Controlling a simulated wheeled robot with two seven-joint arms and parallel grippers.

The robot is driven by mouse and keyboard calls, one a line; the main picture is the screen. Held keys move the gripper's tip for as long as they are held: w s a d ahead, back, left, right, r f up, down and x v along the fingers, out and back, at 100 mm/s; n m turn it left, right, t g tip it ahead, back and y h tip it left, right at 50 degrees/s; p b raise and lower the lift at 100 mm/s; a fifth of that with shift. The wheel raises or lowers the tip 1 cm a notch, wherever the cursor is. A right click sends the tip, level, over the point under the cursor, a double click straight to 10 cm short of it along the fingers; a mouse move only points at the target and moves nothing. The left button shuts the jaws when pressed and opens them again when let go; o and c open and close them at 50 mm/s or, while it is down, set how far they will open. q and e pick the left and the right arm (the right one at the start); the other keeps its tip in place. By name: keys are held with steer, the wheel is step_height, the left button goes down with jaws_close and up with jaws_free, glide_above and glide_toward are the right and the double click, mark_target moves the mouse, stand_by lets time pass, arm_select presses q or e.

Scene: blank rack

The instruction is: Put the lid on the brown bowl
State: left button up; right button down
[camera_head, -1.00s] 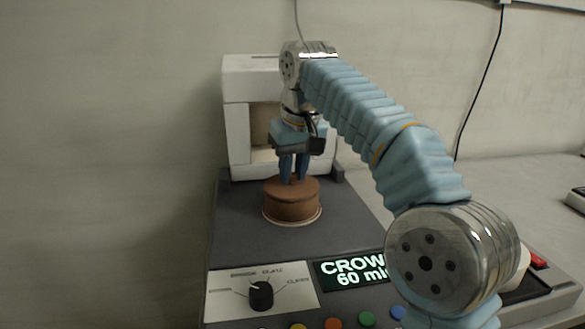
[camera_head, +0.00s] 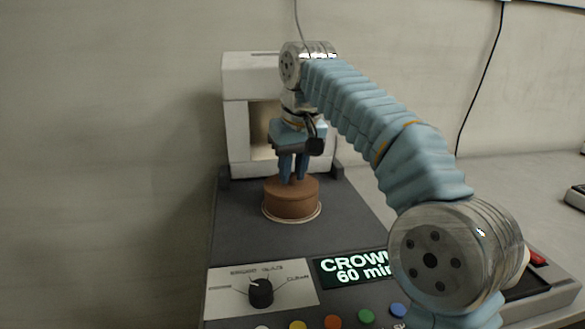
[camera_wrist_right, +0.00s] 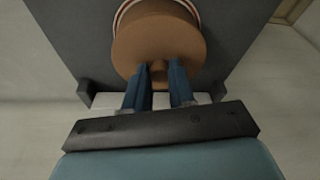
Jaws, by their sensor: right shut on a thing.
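The brown bowl (camera_head: 291,210) stands upright on the dark top of the machine, on a pale-rimmed round base. The brown lid (camera_head: 306,186) lies over the bowl's mouth and looks level. In the right wrist view the lid (camera_wrist_right: 190,45) is a round disc covering most of the bowl, with the pale rim showing beyond it. My right gripper (camera_head: 293,178) points down from above and is shut on the lid's small knob (camera_wrist_right: 158,70). Whether the lid is fully seated cannot be told. My left gripper is not in view.
A white frame-like housing (camera_head: 240,120) stands right behind the bowl and my right gripper. In front are a dial (camera_head: 261,292), a lit display (camera_head: 352,270) and several coloured buttons. The dark surface left of the bowl is clear.

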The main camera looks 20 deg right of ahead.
steer(key=shift+f, duration=0.1)
stand_by(0.3)
steer(key=shift+c, duration=2)
jaws_free()
steer(key=shift+w+r, duration=0.1)
steer(key=shift+r, duration=3)
steer(key=shift+s+r, duration=0.35)
steer(key=shift+r, duration=0.15)
steer(key=shift+a+f, duration=0.1)
steer(key=shift+f, duration=0.05)
